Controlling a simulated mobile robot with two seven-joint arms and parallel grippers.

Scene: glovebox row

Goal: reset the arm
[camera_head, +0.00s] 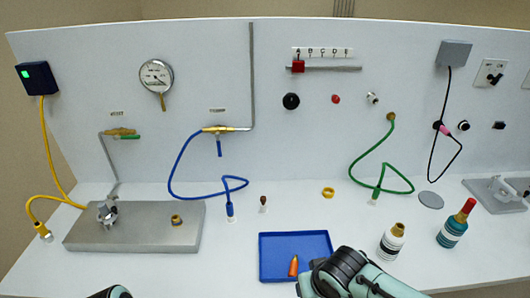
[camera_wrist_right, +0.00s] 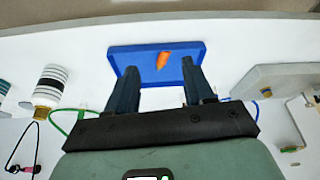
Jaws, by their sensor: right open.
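My right arm (camera_head: 350,275) reaches in at the bottom of the head view, its end at the right front corner of the blue tray (camera_head: 290,244). In the right wrist view my right gripper (camera_wrist_right: 159,68) is open, its two dark fingers apart with nothing held between them. The blue tray shows there just beyond the fingertips (camera_wrist_right: 136,51). An orange-tipped piece (camera_head: 294,265) lies in the tray; it also shows in the wrist view (camera_wrist_right: 162,60). Only a small part of my left arm (camera_head: 110,292) shows at the bottom left; its gripper fingers are out of frame.
A white bottle (camera_head: 392,242) and a teal bottle with a red cap (camera_head: 456,224) stand right of my right arm. A grey plate with a fitting (camera_head: 140,228) lies at left. Blue (camera_head: 181,176), green (camera_head: 385,150) and yellow (camera_head: 48,150) hoses hang from the back panel.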

